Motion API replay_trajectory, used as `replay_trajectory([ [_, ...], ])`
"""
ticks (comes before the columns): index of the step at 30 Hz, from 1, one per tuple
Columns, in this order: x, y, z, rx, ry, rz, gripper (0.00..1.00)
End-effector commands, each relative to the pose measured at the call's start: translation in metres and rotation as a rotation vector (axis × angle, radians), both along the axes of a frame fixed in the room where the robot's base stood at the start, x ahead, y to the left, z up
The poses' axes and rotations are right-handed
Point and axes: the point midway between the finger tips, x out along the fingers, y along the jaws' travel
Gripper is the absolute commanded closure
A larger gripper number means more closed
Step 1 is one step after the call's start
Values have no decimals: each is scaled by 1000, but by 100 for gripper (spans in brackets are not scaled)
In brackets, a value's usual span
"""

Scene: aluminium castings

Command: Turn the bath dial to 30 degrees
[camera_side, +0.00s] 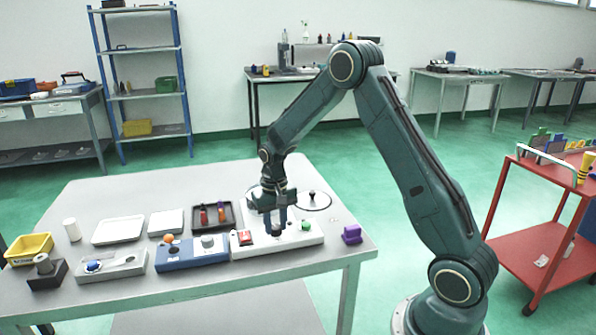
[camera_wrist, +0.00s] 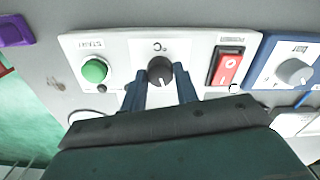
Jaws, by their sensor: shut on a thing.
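The bath dial (camera_wrist: 160,70) is a round black knob with a white pointer line, on a white plate marked °C. In the wrist view its line points toward my gripper, at the lower edge of the knob. My gripper (camera_wrist: 160,80) has its two blue fingers on either side of the knob, shut on it. In the side view my gripper (camera_side: 275,222) comes down from above onto the white control box (camera_side: 248,250); the dial is partly hidden there. The scale around the dial is too small to read.
In the wrist view a green START button (camera_wrist: 95,70) and a red power switch (camera_wrist: 228,66) flank the dial. A blue box with a grey knob (camera_wrist: 294,72) adjoins. A purple block (camera_side: 351,234) stands right of the control box. Trays lie behind the boxes.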

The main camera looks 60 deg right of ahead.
Motion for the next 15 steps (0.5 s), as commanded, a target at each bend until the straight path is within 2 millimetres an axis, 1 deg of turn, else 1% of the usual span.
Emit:
replay_trajectory([
  [9, 1, 0, 1, -2, -3, 286, 93],
  [15, 1, 0, 1, -2, -4, 438, 93],
])
